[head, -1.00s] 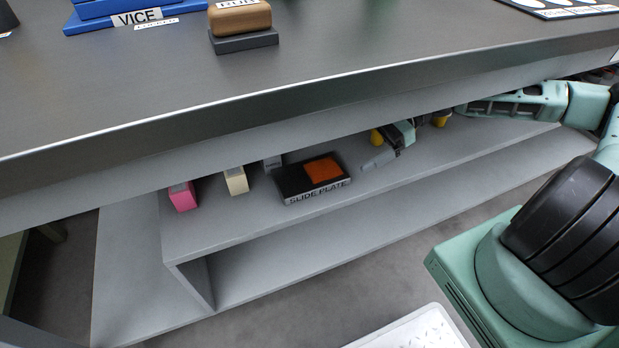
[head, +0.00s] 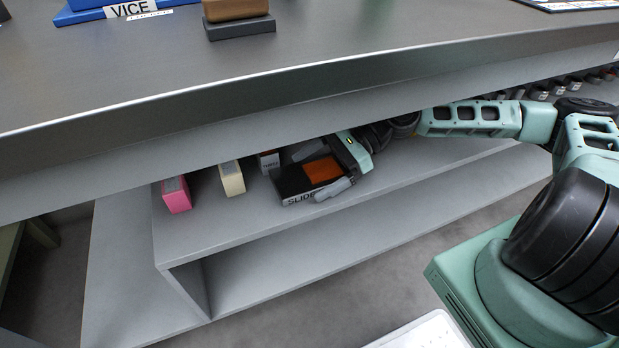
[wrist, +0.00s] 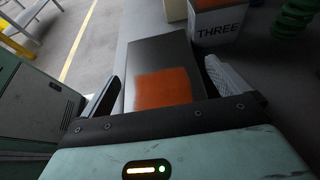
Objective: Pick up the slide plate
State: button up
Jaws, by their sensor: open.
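The slide plate (head: 292,182) is a dark, flat block with an orange patch on top and a label on its front side. It lies on the grey shelf under the bench top. My gripper (head: 320,172) reaches in from the right in the head view. Its jaws are open, with one finger on the far side of the plate and one at the near front corner, covering part of the label. In the wrist view the slide plate (wrist: 160,72) lies between the two fingers, with its far end extending beyond them. I cannot tell whether the fingers touch it.
On the shelf (head: 230,218), a pink block (head: 176,196), a cream block (head: 232,179) and a grey-white labelled block (head: 269,162) stand left of the plate. The bench top (head: 300,70) overhangs closely above. A box marked THREE (wrist: 216,26) is beyond the plate in the wrist view.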

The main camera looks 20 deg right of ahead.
jog(key=c, duration=1.1)
jog(key=shift+r, duration=0.1)
